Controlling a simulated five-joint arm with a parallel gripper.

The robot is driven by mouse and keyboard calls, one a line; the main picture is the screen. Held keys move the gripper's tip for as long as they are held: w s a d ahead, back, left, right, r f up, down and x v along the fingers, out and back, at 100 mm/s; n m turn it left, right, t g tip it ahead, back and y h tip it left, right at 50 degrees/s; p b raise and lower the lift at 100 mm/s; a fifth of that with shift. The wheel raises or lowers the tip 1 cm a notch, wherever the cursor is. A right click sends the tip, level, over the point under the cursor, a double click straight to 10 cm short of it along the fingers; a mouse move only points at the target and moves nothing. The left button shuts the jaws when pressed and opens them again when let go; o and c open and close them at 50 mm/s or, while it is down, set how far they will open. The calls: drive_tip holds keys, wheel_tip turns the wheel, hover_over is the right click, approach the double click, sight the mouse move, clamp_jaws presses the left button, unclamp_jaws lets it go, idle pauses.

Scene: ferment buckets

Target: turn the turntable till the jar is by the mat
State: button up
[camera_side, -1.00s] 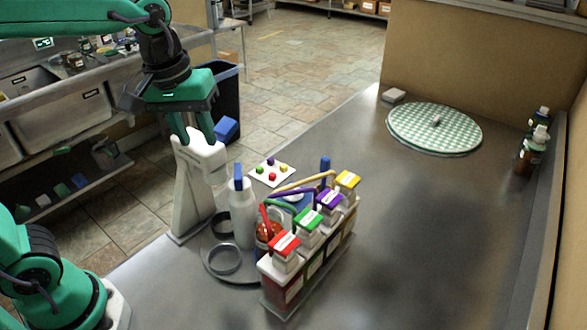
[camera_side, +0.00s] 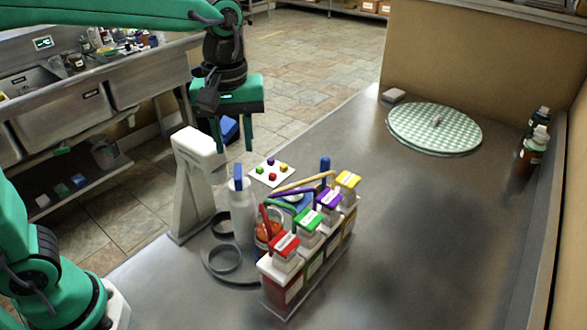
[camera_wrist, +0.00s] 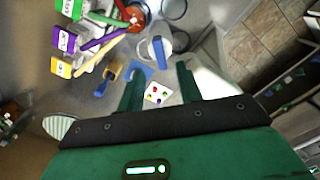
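A low round grey disc (camera_side: 205,262), seemingly the turntable, lies at the table's left. It carries dark rings, a clear blue-topped bottle (camera_side: 242,215) and a jar with orange-red contents (camera_side: 265,236), partly hidden by the rack. The jar also shows at the top of the wrist view (camera_wrist: 137,14). A flat blue piece (camera_side: 300,199), possibly the mat, lies behind the rack, mostly covered. My gripper (camera_side: 234,148) hangs in the air above and behind the disc, fingers apart and empty. Its fingers also show in the wrist view (camera_wrist: 160,70).
A rack (camera_side: 308,285) with red, green, purple and yellow-topped containers stands close in front of the jar. A white stand (camera_side: 192,185) rises left of the disc. A white card with coloured knobs (camera_side: 270,174) lies behind. A green checked round (camera_side: 405,125) is far right; the centre-right table is clear.

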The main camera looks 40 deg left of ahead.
sight(238, 171)
drive_tip(key=shift+f, duration=3.3)
clamp_jaws()
